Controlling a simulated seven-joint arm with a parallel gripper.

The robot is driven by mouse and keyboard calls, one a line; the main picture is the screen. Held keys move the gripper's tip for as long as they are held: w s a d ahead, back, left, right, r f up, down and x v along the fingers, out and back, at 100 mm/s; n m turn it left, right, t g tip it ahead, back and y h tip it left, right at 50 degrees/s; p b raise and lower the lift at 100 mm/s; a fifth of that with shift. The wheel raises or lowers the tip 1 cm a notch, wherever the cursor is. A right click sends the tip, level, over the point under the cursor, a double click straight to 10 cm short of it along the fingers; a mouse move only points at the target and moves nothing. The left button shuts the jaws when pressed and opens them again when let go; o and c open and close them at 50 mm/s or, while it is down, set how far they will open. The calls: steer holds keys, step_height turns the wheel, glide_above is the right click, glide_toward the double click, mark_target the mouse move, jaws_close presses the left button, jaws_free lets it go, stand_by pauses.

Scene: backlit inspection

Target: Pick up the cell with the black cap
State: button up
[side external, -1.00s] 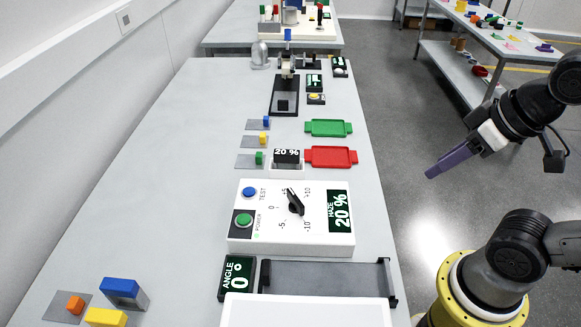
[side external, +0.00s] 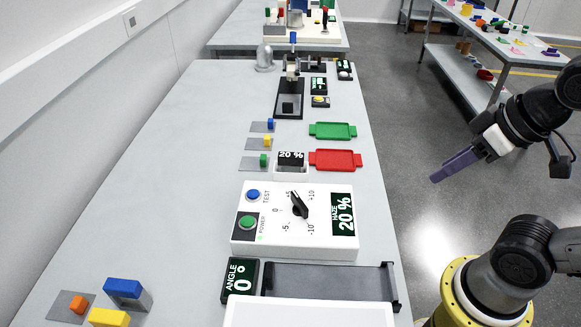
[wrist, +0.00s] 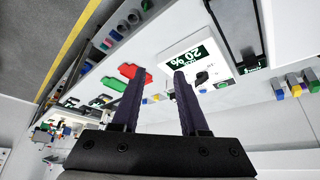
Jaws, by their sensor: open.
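I cannot make out a cell with a black cap in either view. In the side external view, small pieces with blue (side external: 270,125), yellow (side external: 267,142) and green (side external: 263,160) ends sit on grey plates. My gripper (side external: 433,180) hangs over the floor, right of the bench and away from these pieces. In the wrist view its two dark purple fingers (wrist: 160,76) are apart, with nothing held between them.
The white haze meter (side external: 275,243) stands mid-bench with a dial and buttons. A red tray (side external: 335,159) and a green tray (side external: 332,130) lie behind it. A dark-framed stage (side external: 325,278) and an angle display (side external: 239,280) are in front. The bench's left side is largely clear.

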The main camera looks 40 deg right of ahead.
steer(key=shift+o, duration=0.3)
steer(key=shift+o, duration=1.4)
